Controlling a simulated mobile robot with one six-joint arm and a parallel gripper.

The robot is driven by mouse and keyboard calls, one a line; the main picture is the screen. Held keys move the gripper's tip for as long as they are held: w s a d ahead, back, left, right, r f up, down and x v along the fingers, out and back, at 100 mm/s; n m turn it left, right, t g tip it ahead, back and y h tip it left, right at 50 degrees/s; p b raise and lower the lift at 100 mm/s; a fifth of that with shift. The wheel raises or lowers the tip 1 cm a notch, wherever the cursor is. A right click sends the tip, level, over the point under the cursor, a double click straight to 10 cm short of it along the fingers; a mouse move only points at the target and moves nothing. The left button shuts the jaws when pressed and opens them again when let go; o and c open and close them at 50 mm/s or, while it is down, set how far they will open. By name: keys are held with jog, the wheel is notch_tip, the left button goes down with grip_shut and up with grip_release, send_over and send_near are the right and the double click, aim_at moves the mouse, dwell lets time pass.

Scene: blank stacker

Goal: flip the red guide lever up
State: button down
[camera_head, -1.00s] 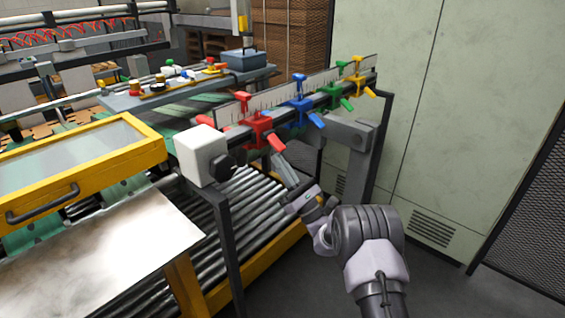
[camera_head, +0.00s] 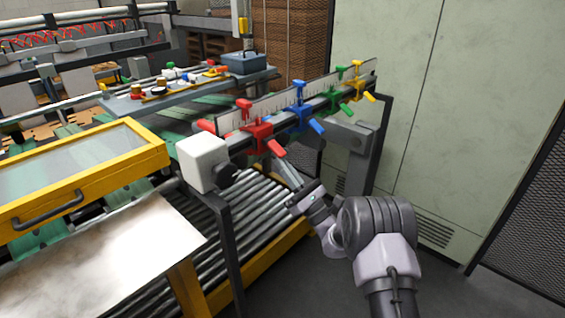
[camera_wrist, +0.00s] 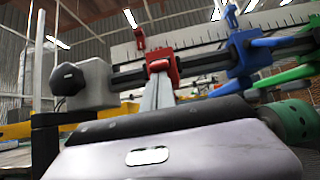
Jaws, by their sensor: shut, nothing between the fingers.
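The red guide (camera_head: 260,134) is a red clamp on the rail, nearest the white box. One red arm stands up with a knob and one points left. Its red lever (camera_head: 277,148) points down and to the right. In the wrist view the red guide (camera_wrist: 163,66) is just beyond my fingers, and its lever is largely hidden. My gripper (camera_head: 284,166) is shut and empty, with its fingertips pointing up just below the lever's end. In the wrist view the gripper (camera_wrist: 158,88) overlaps the guide's lower part. I cannot tell whether it touches the lever.
Similar blue (camera_head: 300,110), green (camera_head: 335,95) and yellow (camera_head: 358,84) guides sit further along the rail. The white box (camera_head: 203,161) is at the rail's near end. Rollers (camera_head: 238,206) lie below left. A tall cabinet (camera_head: 420,110) stands at right.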

notch_tip(320, 180, up, 7)
jog(key=s+d+g+h+p, duration=0.1)
jog(key=g+h+p, duration=0.5)
jog(key=p, duration=1.6)
jog(key=shift+s+d+h, duration=0.2)
jog(key=shift+d+h, duration=0.2)
jog(key=shift+h, duration=0.6)
jog(key=shift+w+r+p, duration=0.2)
jog(key=shift+r+p, duration=0.1)
jog(key=shift+r, duration=0.15)
notch_tip(320, 180, down, 5)
jog(key=s+d+b, duration=0.1)
jog(key=d+b, duration=0.1)
jog(key=b, duration=0.3)
jog(key=r+p+v, duration=0.1)
jog(key=r+v, duration=0.1)
jog(key=v, duration=0.8)
jog(key=shift+s+a, duration=0.15)
jog(key=shift+a, duration=0.1)
